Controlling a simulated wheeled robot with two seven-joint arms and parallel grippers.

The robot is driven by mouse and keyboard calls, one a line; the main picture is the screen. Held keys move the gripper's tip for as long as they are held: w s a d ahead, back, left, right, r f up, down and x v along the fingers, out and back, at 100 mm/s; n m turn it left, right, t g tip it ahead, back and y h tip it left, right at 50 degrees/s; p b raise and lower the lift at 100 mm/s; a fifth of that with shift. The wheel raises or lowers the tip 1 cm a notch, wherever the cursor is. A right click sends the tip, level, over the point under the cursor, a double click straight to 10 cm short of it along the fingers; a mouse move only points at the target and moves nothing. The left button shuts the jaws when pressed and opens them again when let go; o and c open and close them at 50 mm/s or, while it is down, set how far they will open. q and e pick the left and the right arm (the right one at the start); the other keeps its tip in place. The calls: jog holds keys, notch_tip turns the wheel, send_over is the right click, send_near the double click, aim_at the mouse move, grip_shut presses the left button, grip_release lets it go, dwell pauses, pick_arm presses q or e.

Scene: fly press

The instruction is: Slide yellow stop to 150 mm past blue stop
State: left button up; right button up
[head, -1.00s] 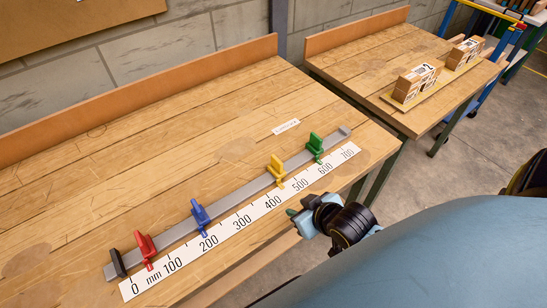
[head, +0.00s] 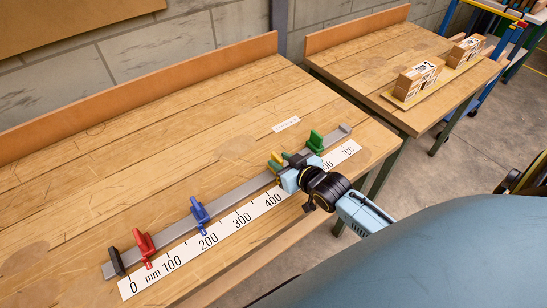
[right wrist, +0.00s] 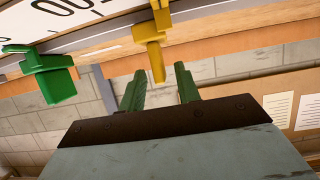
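The yellow stop (head: 275,163) stands on the grey rail, partly hidden behind my right gripper (head: 285,164). Its pointer and scale reading are covered in the head view. The blue stop (head: 200,213) stands to its left on the rail, its pointer near the 200 mark. In the right wrist view, my right gripper's two green fingers (right wrist: 159,86) are apart, with the lower end of the yellow stop (right wrist: 155,58) in line with the gap, close to the fingertips. Contact is not visible. My left gripper is not in view.
The scale (head: 240,223) runs along the front of the rail (head: 240,192). The green stop (head: 315,141) is close to the right of my right gripper.

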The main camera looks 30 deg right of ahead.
aim_at(273, 157)
jog(key=shift+x, duration=2.2)
grip_shut()
